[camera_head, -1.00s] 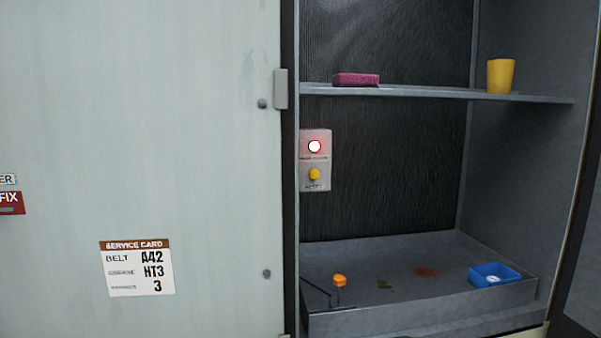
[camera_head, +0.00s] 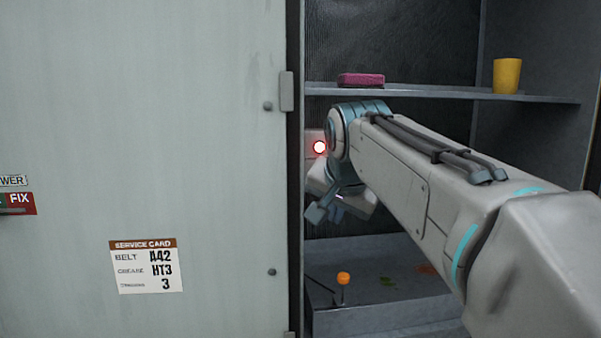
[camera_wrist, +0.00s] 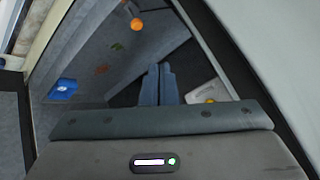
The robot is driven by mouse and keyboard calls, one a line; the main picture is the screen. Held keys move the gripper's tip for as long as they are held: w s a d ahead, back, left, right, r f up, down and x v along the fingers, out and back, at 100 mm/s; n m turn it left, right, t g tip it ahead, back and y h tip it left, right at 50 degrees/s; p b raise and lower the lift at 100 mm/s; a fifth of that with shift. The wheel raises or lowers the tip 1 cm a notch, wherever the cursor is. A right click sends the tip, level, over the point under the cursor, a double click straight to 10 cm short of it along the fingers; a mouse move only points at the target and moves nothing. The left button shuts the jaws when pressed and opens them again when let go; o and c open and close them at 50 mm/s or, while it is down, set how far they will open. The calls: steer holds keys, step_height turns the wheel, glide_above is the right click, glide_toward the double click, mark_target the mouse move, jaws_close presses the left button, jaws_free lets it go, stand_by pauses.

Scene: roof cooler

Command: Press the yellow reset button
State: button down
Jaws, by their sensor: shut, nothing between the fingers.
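The yellow reset button (camera_wrist: 210,100) shows partly in the wrist view, on a pale panel (camera_wrist: 203,93) to the right of my fingers. In the head view my arm hides the button. The upper part of that panel and its red-glowing white lamp (camera_head: 319,147) show there just left of my wrist. My gripper (camera_wrist: 158,68) is shut and empty, its two blue-grey fingers side by side. In the wrist view the fingers are apart from the button in the picture; I cannot tell the depth gap. In the head view the hand is low in front of the panel.
A shelf (camera_head: 440,92) above my arm holds a magenta sponge (camera_head: 361,80) and a yellow cup (camera_head: 507,76). An orange-topped lever (camera_head: 343,279) stands in the lower tray (camera_head: 365,322). The grey door (camera_head: 200,120) borders the opening on the left.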

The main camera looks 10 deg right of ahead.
steer(key=shift+m+t, duration=0.3)
steer(key=shift+m, duration=0.3)
steer(key=r, duration=0.1)
steer(key=w+r, duration=0.1)
steer(key=r, duration=0.2)
steer(key=shift+w, duration=0.3)
steer(key=shift+w+r, duration=0.1)
steer(key=shift+w, duration=0.05)
steer(key=w+p, duration=0.4)
steer(key=w, duration=0.4)
steer(key=shift+w, duration=0.25)
steer(key=shift+w, duration=0.1)
stand_by(1.0)
steer(key=shift+w+p, duration=0.2)
steer(key=shift+p, duration=0.2)
